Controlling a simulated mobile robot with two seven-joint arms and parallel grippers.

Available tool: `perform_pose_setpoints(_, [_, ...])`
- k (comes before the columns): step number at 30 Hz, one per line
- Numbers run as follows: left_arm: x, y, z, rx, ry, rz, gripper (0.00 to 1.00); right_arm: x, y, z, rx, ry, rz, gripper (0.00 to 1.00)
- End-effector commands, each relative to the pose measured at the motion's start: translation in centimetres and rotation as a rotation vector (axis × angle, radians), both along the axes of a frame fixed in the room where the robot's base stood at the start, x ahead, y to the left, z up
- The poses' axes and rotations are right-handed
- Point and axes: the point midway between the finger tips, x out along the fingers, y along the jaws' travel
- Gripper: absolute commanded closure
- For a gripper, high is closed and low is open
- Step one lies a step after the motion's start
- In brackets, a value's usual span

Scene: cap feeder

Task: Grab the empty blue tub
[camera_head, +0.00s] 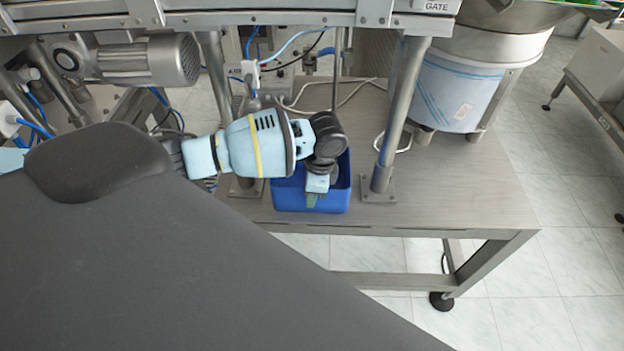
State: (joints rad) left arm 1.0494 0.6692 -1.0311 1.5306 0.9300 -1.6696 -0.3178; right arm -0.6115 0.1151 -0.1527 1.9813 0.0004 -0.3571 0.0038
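The blue tub (283,197) stands on the grey table near its front edge, below the machine's frame. My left arm comes in from the left and reaches over the tub. My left gripper (313,201) points down at the tub, with its fingertips over or inside the front part. The wrist and gripper hide much of the tub's inside, so I cannot see whether it is empty. The fingers are small and partly hidden, and I cannot tell whether they are open or touching the tub wall. My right gripper is not in view.
A steel post (394,125) stands on the table just right of the tub. Another post (214,70) is behind my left arm. A motor (150,60) hangs at upper left. Cables lie behind the tub. The table top (465,190) is clear at right.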

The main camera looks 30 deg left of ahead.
Motion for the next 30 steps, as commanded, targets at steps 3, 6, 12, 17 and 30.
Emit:
perform_pose_setpoints(3, [-0.1, 0.6, -2.0, 0.002, 0.004, 0.001, 0.71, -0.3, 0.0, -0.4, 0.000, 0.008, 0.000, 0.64])
perform_pose_setpoints(6, [-0.1, 0.7, -3.0, 0.002, 0.003, 0.001, 0.71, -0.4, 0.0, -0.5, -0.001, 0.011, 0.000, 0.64])
perform_pose_setpoints(12, [-0.1, 0.7, -3.4, 0.001, -0.001, 0.000, 0.71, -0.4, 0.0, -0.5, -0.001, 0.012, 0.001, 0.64])
perform_pose_setpoints(17, [-0.1, 0.7, -3.4, 0.001, -0.001, 0.000, 0.76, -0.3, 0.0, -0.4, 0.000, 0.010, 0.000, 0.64])
perform_pose_setpoints(30, [-0.1, 0.7, -3.3, 0.000, -0.002, 0.001, 1.00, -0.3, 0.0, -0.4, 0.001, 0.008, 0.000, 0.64])
